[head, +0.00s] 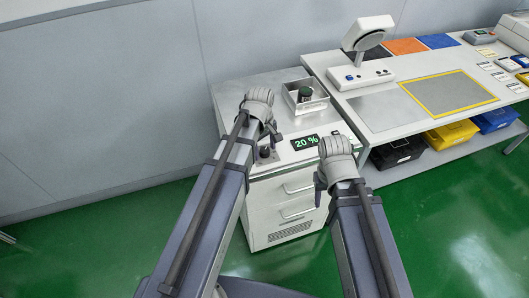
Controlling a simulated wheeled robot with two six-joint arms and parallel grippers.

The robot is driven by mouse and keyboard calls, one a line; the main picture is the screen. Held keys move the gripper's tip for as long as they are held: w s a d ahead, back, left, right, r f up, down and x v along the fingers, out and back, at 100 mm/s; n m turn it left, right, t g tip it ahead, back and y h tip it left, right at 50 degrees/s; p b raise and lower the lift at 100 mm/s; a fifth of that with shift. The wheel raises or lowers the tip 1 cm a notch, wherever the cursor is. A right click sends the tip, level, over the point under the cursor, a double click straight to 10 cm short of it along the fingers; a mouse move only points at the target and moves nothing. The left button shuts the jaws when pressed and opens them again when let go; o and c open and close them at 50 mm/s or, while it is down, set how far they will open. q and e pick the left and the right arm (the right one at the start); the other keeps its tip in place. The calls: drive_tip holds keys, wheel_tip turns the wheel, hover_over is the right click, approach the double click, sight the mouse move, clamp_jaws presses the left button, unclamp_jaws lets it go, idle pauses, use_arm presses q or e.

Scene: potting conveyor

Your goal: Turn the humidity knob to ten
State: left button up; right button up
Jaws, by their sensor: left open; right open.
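A small dark knob (265,153) stands on the front of the white cabinet's top, just left of a black display (304,142) that reads 20 % in green. My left gripper (272,133) is above and slightly behind the knob in the picture, open, with nothing seen in it. Its arm passes close to the left of the knob and hides part of the cabinet top. My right gripper (320,186) is open and hangs in front of the cabinet's right side, right of the display. The knob's marks are too small to read.
The white cabinet (270,212) has drawers below. A metal tray (297,107) with a dark green-topped jar (305,93) sits behind the display. A workbench (365,116) with a scanner-like device (366,38) adjoins on the right. Black (397,155), yellow (451,134) and blue bins (494,120) sit below it.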

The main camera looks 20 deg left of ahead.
use_arm(q)
drive_tip(key=shift+c, duration=0.3)
clamp_jaws()
idle(0.4)
